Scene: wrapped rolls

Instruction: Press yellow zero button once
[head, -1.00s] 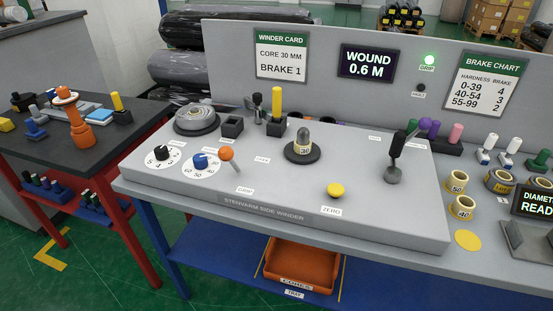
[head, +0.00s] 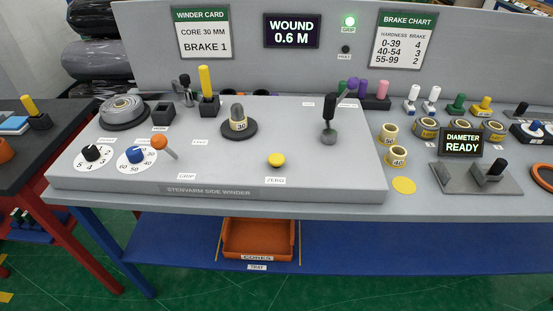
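The yellow zero button (head: 276,160) is a round cap on the sloped grey winder panel (head: 330,186), right of centre, just above a small label reading ZERO (head: 275,181). Nothing touches or covers it. The dark display (head: 291,31) on the back board reads WOUND 0.6 M. Neither of my grippers shows in the head view.
An orange-knobbed lever (head: 160,143), a grey core marked 30 (head: 238,119) and a black-handled lever (head: 329,118) stand on the panel around the button. The green GRIP lamp (head: 349,21) is lit. Yellow rings (head: 396,157) and a READY display (head: 462,142) lie to the right.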

